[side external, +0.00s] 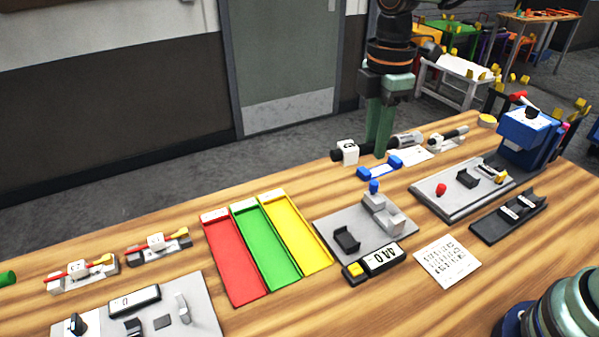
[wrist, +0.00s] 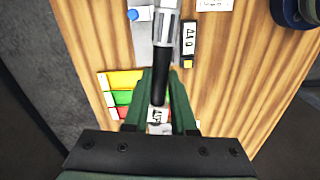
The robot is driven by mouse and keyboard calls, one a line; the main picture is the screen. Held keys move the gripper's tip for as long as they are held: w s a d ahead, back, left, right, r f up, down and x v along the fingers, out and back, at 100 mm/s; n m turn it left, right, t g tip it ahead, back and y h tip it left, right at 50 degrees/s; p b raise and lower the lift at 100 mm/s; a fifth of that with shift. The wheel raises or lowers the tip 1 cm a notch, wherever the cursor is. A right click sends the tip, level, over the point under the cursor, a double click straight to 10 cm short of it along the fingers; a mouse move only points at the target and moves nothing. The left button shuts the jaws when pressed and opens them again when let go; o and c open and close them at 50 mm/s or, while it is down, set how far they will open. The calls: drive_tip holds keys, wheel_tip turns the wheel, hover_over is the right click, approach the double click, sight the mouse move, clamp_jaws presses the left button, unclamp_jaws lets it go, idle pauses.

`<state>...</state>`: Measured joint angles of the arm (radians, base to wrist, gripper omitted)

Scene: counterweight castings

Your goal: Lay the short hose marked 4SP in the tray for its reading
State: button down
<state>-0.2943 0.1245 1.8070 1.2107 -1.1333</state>
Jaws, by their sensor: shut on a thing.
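My gripper (side external: 379,150) is shut on a short black hose with a silver-grey end fitting (side external: 407,140) and a white tag (side external: 347,151). In the wrist view the hose (wrist: 161,88) runs lengthwise between the fingers (wrist: 162,76), fitting away from me; the tag (wrist: 158,115) has dark lettering too small to read surely. The hose appears to be above the back of the table. The red tray (side external: 232,255), green tray (side external: 267,245) and yellow tray (side external: 297,232) lie side by side and look empty. The grey gauge (side external: 330,222) has a display (side external: 381,260), its digits upside down.
A blue stand (side external: 372,172) is just below the hose. Another hose (side external: 449,136) lies at the back right. A grey plate (side external: 452,207), black rack (side external: 508,216), printed card (side external: 447,262) and blue machine (side external: 526,135) stand right. Red-handled tools (side external: 158,244) lie left of the trays.

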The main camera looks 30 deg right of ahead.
drive_tip(key=w+a+f+m, duration=0.5)
drive_tip(key=a+f+m, duration=0.1)
drive_tip(key=m, duration=1)
hover_over(293, 230)
wheel_tip(293, 230, down, 8)
drive_tip(key=shift+f, duration=0.1)
drive_tip(key=shift+f, duration=2.7)
drive_tip(key=shift+f, duration=0.75)
drive_tip(key=c, duration=0.7)
unclamp_jaws()
drive_tip(key=shift+o, duration=0.2)
drive_tip(key=shift+r, duration=0.15)
